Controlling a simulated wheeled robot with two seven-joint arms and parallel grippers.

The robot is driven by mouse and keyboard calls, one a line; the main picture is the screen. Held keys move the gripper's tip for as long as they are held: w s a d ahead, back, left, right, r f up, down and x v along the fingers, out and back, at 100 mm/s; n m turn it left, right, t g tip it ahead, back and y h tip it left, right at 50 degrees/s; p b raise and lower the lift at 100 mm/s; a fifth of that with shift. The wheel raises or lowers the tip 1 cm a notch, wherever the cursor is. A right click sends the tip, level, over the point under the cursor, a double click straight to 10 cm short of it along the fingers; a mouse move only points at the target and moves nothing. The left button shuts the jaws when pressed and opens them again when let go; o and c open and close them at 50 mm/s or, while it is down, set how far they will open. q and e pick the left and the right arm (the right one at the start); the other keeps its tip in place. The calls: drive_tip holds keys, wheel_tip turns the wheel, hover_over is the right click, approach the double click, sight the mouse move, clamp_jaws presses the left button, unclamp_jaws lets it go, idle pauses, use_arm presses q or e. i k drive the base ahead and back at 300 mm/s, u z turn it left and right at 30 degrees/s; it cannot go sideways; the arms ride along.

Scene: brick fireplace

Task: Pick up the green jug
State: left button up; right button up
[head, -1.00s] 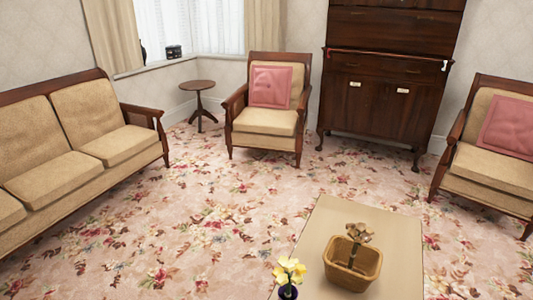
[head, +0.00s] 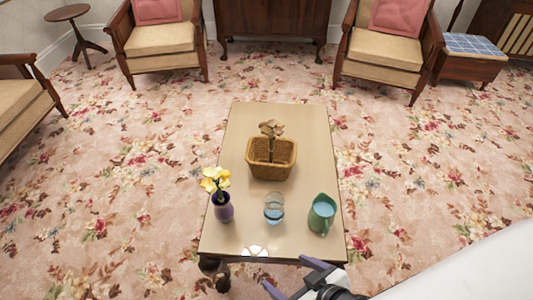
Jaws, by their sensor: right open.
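The green jug (head: 321,214) stands upright near the front right corner of the low coffee table (head: 240,125). Its top is open and something pale blue shows inside. My right gripper (head: 290,276) is at the bottom of the head view, near the table's front edge. Its two purple fingers are spread apart with nothing between them. It is nearer to me than the jug and apart from it. My left gripper is not in view.
A glass (head: 274,208) stands just left of the jug. A purple vase with yellow flowers (head: 223,207) stands at the table's front left. A wicker basket (head: 272,158) is behind them. A small white item (head: 254,251) is at the front edge. Carpet surrounds the table.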

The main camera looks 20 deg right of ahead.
sight(322, 212)
drive_tip(key=z, duration=1.25)
